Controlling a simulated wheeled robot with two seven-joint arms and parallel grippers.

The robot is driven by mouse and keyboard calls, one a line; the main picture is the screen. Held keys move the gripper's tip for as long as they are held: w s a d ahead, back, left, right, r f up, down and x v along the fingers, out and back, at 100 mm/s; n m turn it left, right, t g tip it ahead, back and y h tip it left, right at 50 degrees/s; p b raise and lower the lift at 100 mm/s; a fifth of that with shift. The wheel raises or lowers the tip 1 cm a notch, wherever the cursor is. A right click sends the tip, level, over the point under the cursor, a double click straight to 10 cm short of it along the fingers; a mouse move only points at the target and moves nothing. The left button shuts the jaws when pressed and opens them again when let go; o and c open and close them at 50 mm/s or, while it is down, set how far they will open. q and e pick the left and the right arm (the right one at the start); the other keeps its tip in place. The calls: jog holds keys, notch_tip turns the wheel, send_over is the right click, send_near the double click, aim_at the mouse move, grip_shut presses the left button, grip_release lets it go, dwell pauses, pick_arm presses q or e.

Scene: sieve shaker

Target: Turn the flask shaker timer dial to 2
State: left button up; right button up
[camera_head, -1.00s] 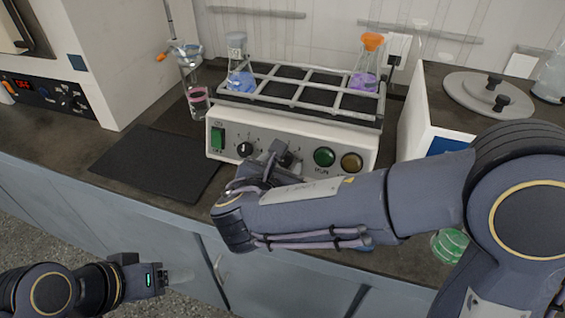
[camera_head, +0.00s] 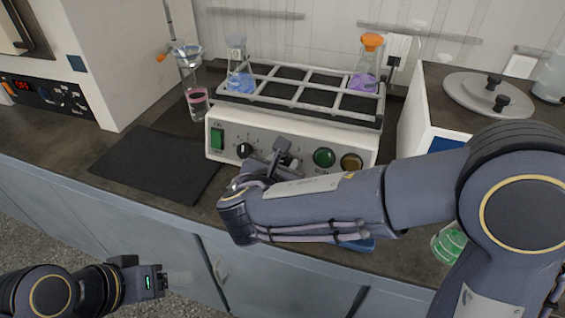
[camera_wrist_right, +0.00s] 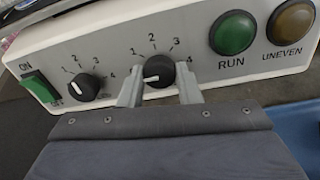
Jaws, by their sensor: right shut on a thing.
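The flask shaker (camera_head: 215,150) has a white front panel with two black dials. The left dial (camera_wrist_right: 85,87) stands free and also shows in the head view (camera_head: 244,150). The right dial (camera_wrist_right: 158,72) has the numbers 1 to 4 around it. Its white pointer line points left, slightly below the 1. My right gripper (camera_wrist_right: 160,92) is shut on this right dial, one finger on each side. In the head view the right gripper (camera_head: 281,158) largely hides that dial. My left gripper (camera_head: 163,280) hangs low at the left, away from the shaker; its finger opening is unclear.
A green RUN button (camera_wrist_right: 233,33) and an amber UNEVEN button (camera_wrist_right: 293,21) sit right of the gripped dial. A green power switch (camera_head: 217,138) is at the panel's left. Flasks stand in the rack above. A black mat (camera_head: 155,163) lies left of the shaker.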

jog(key=shift+f+m+b, duration=0.2)
jog(key=shift+m+b, duration=0.3)
jog(key=shift+b, duration=0.3)
jog(key=m+b, duration=1.1)
jog(key=b, duration=0.1)
jog(key=shift+a+f+t+b, duration=0.1)
jog(key=shift+t+b, duration=0.25)
jog(key=shift+t, duration=0.05)
jog(key=m+b, duration=0.2)
jog(key=m, duration=0.1)
jog(key=shift+m+b, duration=0.3)
jog(key=shift+b, duration=0.05)
jog(key=shift+r+m+b, duration=0.2)
jog(key=shift+m+b, duration=0.6)
jog(key=shift+m, duration=0.2)
jog(key=o, duration=1)
jog(key=shift+r, duration=0.1)
jog(key=shift+c, duration=0.2)
